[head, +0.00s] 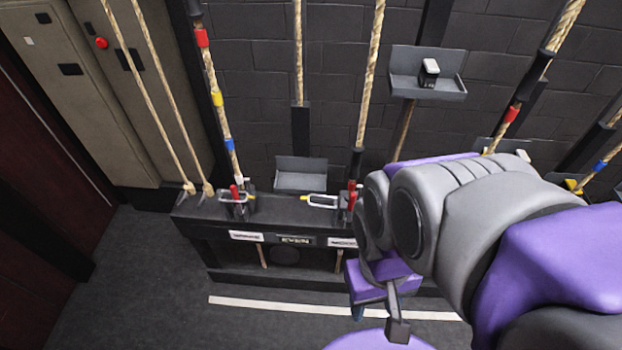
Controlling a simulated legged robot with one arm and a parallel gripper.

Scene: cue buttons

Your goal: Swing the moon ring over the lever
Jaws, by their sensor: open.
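A dark lock rail (190,215) stands against the wall with small label plates on its front. The right plate (342,243) may read "moon", but the print is too small to be sure. Above it, a red lever (351,189) stands beside a rope, partly hidden by my arm. A pale ring with a yellow end (322,207) lies out to the left of that lever and does not appear to be around it. My gripper (378,318) is open and empty, low in front of the rail and right of the ring.
On the left, another red lever (235,192) has a pale ring (238,203) at it. Taped ropes (213,90) rise from the rail. A grey tray (301,174) is behind it. A white line (270,304) crosses the floor; the floor at front left is clear.

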